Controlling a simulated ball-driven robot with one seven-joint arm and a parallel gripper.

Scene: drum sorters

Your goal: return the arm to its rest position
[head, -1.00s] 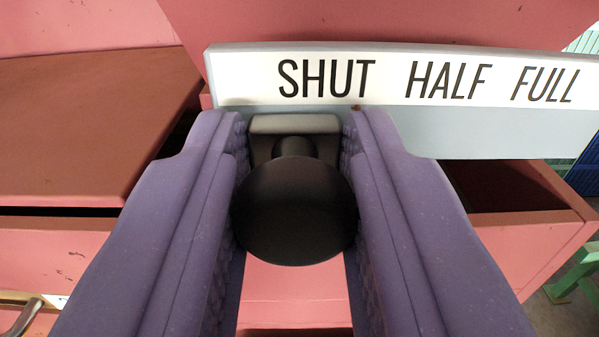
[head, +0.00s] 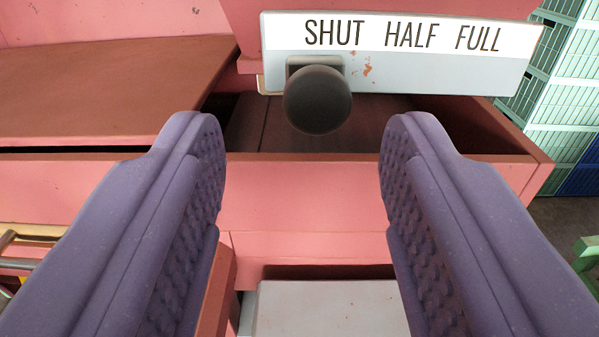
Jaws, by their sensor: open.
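My gripper (head: 301,135) has two purple padded fingers spread wide apart, with nothing between them. A dark round knob (head: 318,99) sits ahead of and above the gap, apart from both fingers. The knob stands on a pale grey plate (head: 430,75) with a white label strip (head: 400,34) reading SHUT, HALF, FULL. The knob is at the left end of the plate, below the word SHUT.
A pink machine body fills the view, with an open-topped pink trough (head: 300,190) below the plate. A reddish-brown panel (head: 110,95) lies at the left. A metal handle (head: 15,262) shows at the lower left. Green crates (head: 570,90) and a green stand (head: 587,252) are at the right.

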